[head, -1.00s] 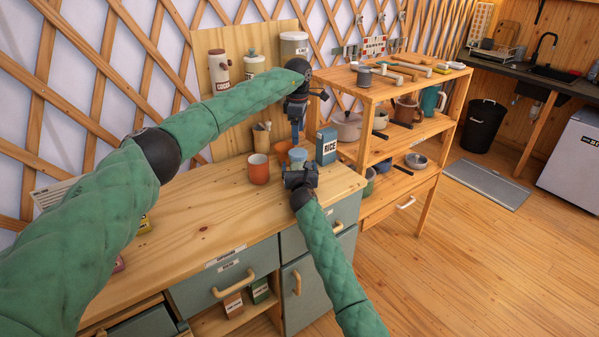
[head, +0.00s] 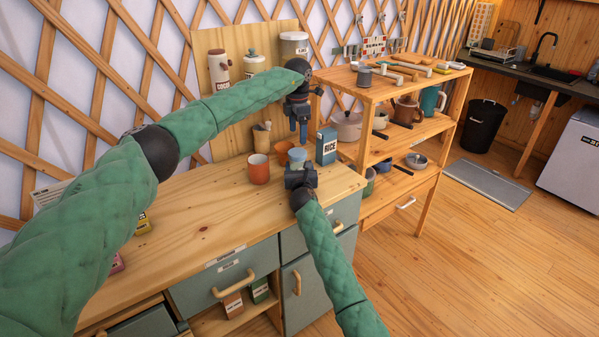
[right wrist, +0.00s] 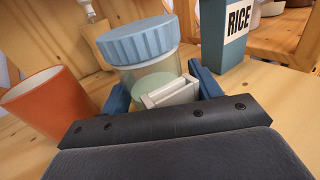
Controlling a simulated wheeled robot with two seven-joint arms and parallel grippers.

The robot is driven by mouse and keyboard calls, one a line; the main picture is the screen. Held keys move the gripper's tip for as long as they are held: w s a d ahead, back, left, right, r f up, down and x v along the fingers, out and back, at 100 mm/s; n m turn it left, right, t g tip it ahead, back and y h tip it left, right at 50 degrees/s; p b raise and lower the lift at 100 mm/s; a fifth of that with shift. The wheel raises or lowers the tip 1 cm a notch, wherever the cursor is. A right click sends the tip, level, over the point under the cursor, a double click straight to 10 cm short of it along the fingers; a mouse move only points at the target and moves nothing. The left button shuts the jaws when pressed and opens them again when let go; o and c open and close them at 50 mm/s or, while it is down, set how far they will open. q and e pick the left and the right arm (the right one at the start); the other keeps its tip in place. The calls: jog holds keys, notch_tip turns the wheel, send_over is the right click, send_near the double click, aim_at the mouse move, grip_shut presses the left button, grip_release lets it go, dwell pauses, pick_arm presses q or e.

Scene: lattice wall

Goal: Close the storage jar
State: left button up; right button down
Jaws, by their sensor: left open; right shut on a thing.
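The storage jar (right wrist: 145,72) is a clear, round jar with pale contents. Its ridged blue lid (right wrist: 138,40) sits on its mouth in the right wrist view; I cannot tell whether it is fully tight. In the head view the jar's blue top (head: 297,155) shows on the counter, with its lower part hidden. My right gripper (right wrist: 161,80) is shut on the jar's body, with blue fingers on either side. A pale block is in front of the jar. My left gripper (head: 298,139) is open and empty, pointing down just above the lid.
A blue RICE box (head: 327,146) stands close on the right. A shelf unit (head: 425,130) adjoins at right.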

aim_at(297, 152)
pick_arm(q)
jog(key=n, duration=0.5)
jog(key=shift+n, duration=0.3)
jog(key=n, duration=0.6)
jog(key=shift+a, duration=0.1)
jog(key=shift+f, duration=0.1)
jog(key=shift+f, duration=3.9)
